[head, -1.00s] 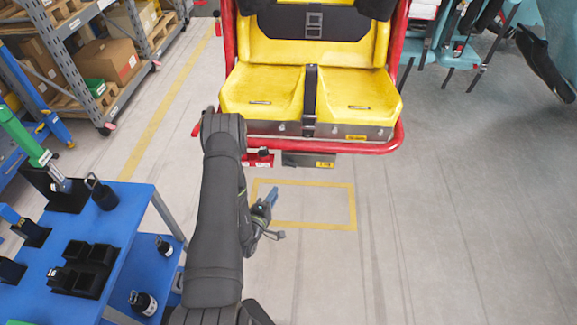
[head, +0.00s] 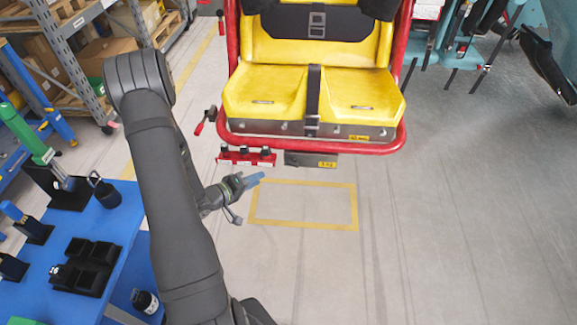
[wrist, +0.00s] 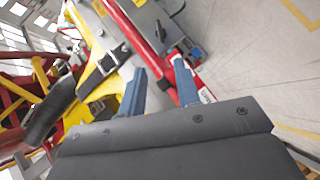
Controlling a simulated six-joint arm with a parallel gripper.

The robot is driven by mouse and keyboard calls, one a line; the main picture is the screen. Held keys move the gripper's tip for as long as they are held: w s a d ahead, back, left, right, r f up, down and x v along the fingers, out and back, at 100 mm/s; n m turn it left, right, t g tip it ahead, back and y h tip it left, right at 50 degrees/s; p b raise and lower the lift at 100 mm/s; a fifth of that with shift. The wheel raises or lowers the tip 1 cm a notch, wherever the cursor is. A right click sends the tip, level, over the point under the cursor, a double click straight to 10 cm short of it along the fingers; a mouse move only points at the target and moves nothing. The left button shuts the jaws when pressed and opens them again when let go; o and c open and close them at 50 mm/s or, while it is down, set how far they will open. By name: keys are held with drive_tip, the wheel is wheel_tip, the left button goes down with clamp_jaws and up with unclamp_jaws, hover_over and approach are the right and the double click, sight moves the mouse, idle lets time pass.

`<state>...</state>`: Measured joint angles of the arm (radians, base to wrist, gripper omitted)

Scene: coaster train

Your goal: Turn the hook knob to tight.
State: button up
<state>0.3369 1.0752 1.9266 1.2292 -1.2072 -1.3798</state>
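A red bar (head: 246,159) with several black knobs (head: 267,152) sits under the front left of the yellow ride seat. I cannot tell which of these is the hook knob, or read its setting. My gripper (head: 254,180) is just below and in front of the bar, apart from it, with its blue fingertips pointing right. In the wrist view my gripper (wrist: 160,80) shows two blue fingers spread apart with nothing held between them. Red frame parts and a grey box (wrist: 150,15) lie beyond the fingers there.
The yellow seat (head: 262,90) has a red tube frame (head: 398,130) and a red-handled lever (head: 205,120) at its left. A blue workbench (head: 125,215) with tools stands at left. The floor inside the yellow outline (head: 305,184) is clear.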

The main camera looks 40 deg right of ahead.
sight(293, 163)
drive_tip(key=x, duration=1.5)
drive_tip(key=shift+d, duration=0.3)
drive_tip(key=shift+f, duration=0.15)
clamp_jaws()
